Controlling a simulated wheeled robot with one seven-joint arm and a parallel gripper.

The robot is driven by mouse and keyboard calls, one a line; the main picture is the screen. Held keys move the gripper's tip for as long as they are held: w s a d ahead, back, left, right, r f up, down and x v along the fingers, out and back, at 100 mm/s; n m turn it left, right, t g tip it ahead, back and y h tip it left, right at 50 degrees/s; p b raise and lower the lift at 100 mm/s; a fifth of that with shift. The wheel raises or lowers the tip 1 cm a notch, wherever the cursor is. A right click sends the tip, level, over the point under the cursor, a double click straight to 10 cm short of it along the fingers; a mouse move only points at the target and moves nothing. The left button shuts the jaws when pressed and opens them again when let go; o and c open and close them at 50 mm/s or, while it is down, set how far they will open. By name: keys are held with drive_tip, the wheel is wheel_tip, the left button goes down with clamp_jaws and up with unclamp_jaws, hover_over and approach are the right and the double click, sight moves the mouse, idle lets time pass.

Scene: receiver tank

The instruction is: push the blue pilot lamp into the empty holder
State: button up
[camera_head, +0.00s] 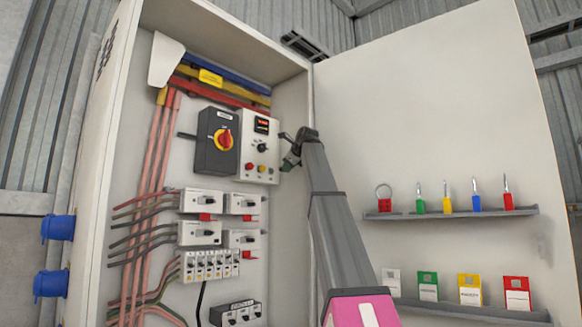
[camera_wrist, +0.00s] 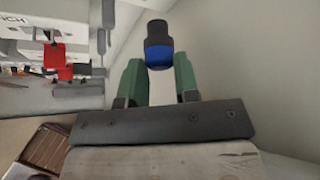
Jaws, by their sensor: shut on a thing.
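My gripper (camera_head: 291,160) is in front of the right edge of the white control panel (camera_head: 246,150), inside the open cabinet. In the wrist view its two green fingers (camera_wrist: 157,72) are shut on the blue pilot lamp (camera_wrist: 158,58). The lamp has a blue band towards the gripper and a dark round body pointing away from it. In the head view the lamp is too small to make out. The panel carries a small display, a black knob (camera_head: 262,147), and red and yellow lamps low down. I cannot make out the empty holder.
A black switch box with a red and yellow rotary knob (camera_head: 223,139) is left of the panel. Breakers (camera_head: 201,202) and wiring lie below. The open cabinet door at right has a shelf (camera_head: 450,214) of keys and a lower shelf of coloured tags.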

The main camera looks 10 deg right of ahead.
drive_tip(key=shift+w+a, duration=0.8)
drive_tip(key=shift+w, duration=0.25)
drive_tip(key=shift+w+a, duration=0.75)
drive_tip(key=shift+w, duration=0.3)
drive_tip(key=shift+w+a, duration=0.75)
drive_tip(key=shift+w, duration=0.25)
idle(0.5)
drive_tip(key=o, duration=1.1)
drive_tip(key=shift+c, duration=0.2)
drive_tip(key=shift+r, duration=0.1)
